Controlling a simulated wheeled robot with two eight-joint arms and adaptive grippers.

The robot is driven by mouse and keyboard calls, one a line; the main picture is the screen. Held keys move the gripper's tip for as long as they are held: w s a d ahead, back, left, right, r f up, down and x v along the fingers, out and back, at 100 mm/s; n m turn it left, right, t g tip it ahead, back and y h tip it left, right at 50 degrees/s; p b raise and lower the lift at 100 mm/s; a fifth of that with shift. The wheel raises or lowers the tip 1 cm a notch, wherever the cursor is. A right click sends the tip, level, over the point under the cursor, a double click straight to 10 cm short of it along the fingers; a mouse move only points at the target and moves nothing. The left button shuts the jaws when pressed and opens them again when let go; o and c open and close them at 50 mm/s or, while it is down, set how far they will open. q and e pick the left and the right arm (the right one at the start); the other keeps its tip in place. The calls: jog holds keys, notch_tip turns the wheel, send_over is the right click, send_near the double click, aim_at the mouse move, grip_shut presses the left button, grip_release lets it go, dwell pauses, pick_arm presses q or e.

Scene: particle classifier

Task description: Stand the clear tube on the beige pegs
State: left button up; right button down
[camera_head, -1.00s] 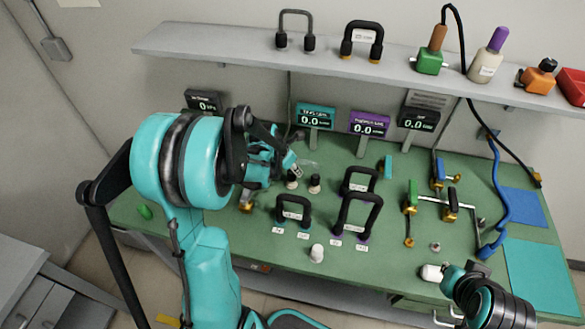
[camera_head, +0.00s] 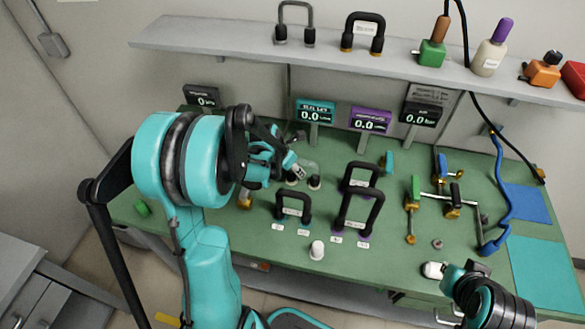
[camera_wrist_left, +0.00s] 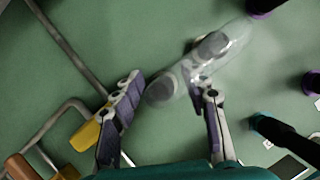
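The clear tube (camera_head: 308,167) is faint in the head view, just right of my left gripper's fingers, above two dark end pieces. The wrist view shows its see-through body (camera_wrist_left: 234,38) running diagonally, with grey round parts at each end. I cannot make out the beige pegs separately, nor whether the tube is seated on them. My left gripper (camera_head: 294,168) reaches over the green bench. In the wrist view its fingers (camera_wrist_left: 168,85) are spread apart, the right one overlapping the tube. My right gripper (camera_head: 458,275) is low at the right; its fingers are unclear.
A white knob (camera_head: 317,250) is in front. Green and gold valves (camera_head: 414,190) and a blue hose (camera_head: 504,195) are farther right. Display panels (camera_head: 316,111) line the back beneath a shelf (camera_head: 220,43).

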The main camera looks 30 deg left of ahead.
pick_arm(q)
jog(key=shift+a, duration=0.15)
jog(key=v, duration=1.2)
jog(key=shift+s, duration=0.1)
dwell(0.4)
